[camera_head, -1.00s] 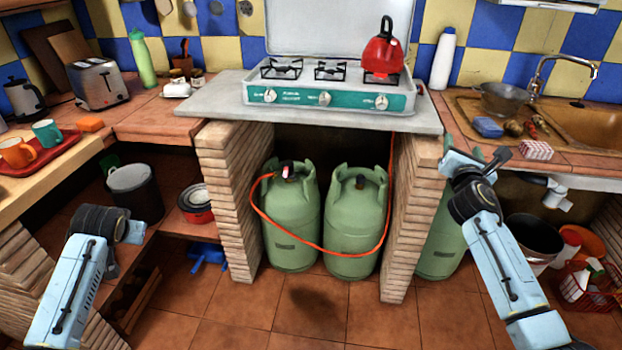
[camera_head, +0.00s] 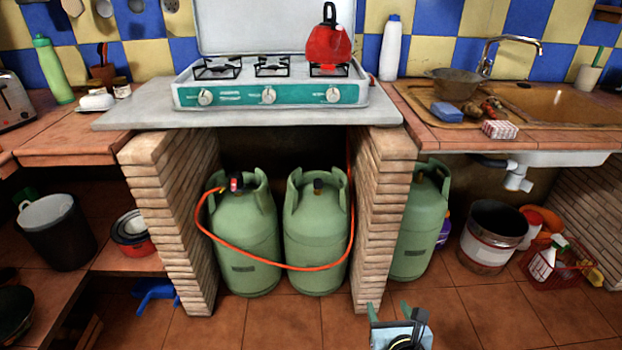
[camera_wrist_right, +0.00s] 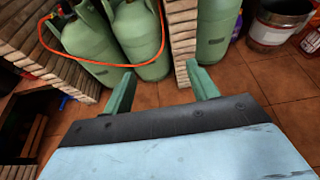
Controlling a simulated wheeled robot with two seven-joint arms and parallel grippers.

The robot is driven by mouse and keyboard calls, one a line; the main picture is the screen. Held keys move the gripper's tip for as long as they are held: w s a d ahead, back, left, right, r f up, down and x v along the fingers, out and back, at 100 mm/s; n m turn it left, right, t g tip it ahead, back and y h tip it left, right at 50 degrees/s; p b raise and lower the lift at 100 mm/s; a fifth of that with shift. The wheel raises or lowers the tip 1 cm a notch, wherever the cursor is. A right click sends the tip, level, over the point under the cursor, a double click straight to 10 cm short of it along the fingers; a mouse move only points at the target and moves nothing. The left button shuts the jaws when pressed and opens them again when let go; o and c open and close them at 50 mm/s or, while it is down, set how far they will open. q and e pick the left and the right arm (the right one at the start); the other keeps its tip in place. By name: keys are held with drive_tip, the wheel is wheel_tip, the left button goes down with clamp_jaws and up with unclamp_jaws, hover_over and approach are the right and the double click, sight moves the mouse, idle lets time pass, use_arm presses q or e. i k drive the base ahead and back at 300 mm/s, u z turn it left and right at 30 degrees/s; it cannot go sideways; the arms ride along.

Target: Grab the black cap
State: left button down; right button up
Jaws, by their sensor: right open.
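A small black cap (camera_head: 318,185) sits on top of the middle green gas cylinder (camera_head: 316,240), inside its collar, under the stove counter. The left green cylinder (camera_head: 246,245) carries a red and black fitting (camera_head: 235,182) with an orange hose (camera_head: 270,262). My right gripper (camera_head: 389,310) is low at the bottom edge of the head view, in front of the right brick pillar and apart from the cylinders. I cannot make out the cap there. My left gripper is out of view.
Brick pillars (camera_head: 178,225) (camera_head: 378,215) stand on both sides of the cylinder bay, and the counter slab (camera_head: 140,112) roofs it. A third green cylinder (camera_head: 418,230) stands right of the right pillar. A bucket (camera_head: 490,235) and red basket (camera_head: 560,270) lie farther right. The floor in front is clear.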

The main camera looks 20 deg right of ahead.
sight(317, 183)
drive_tip(key=i, duration=1.7)
